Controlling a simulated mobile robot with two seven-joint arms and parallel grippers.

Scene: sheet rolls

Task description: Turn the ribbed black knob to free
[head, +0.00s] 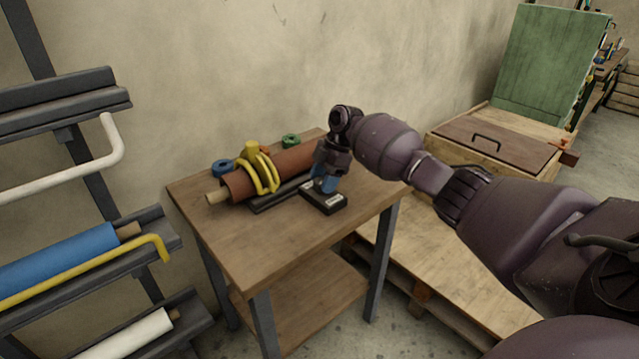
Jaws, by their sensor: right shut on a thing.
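My right gripper (323,174) reaches in from the right and points down at a small device on the wooden table. The device has a black base (324,202) with a pale label and a blue part (329,184) standing on it. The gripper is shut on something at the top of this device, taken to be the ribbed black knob. The fingers hide the knob, so its ribs and turn position cannot be seen. My left gripper is not in view.
Beside the device a brown roll (293,161) with a yellow clamp (257,170) lies on the table (262,228). Blue (222,167) and green (290,140) rings sit behind it. A rack (65,95) with rolls stands left. The table's front is clear.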

